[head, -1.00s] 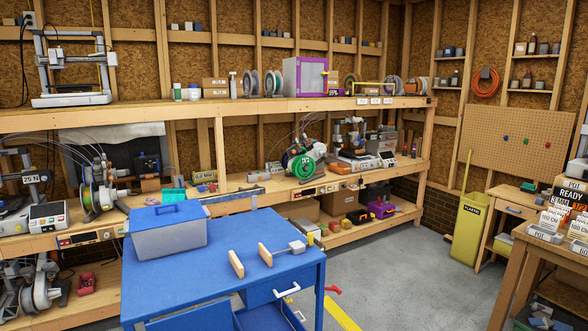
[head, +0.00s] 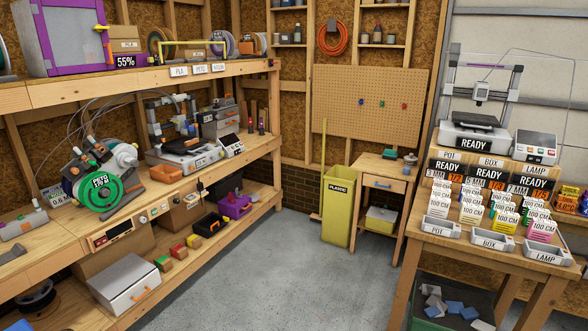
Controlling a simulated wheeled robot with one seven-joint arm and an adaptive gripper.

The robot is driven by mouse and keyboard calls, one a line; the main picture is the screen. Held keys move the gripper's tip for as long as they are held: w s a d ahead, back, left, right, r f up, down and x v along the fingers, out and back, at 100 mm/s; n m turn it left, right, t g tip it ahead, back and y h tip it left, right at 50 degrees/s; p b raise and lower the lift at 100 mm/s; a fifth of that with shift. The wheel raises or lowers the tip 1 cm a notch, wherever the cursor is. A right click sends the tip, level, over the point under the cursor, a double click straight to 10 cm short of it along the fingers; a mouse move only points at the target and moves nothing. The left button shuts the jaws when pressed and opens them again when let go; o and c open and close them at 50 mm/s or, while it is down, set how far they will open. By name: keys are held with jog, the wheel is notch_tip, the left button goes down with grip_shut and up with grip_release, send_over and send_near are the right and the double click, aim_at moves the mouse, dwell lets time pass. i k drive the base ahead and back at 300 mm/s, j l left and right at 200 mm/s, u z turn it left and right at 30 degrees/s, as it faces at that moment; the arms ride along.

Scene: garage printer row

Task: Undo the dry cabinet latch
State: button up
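The dry cabinet (head: 87,40) is a box with a purple frame and a grey panel, at the upper left of the head view on the top shelf. Its left part runs to near the picture edge and its top is cut off. A small yellow piece (head: 101,28), which looks like the latch, sits on its right-hand frame post. It is too small to tell whether it is fastened. A dark display reading 55% (head: 125,62) is beside the cabinet's lower right corner. My gripper is not in view.
The top shelf (head: 150,77) overhangs a workbench (head: 130,222) with a green spool machine (head: 99,190) and a printer (head: 183,150). A table with cards and trays (head: 455,245) stands at the right. Grey floor (head: 265,265) between them is clear, with a yellow bin (head: 340,215) at the back.

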aim_at(98, 28)
jog(key=i+l+u, duration=0.1)
jog(key=i, duration=0.5)
jog(key=i+l+u, duration=0.1)
jog(key=i, duration=0.55)
jog(key=i+j+u, duration=0.2)
jog(key=u, duration=0.2)
jog(key=i+u, duration=0.85)
jog(key=i+l+u, duration=0.1)
jog(key=i+u, duration=0.2)
jog(key=u, duration=0.15)
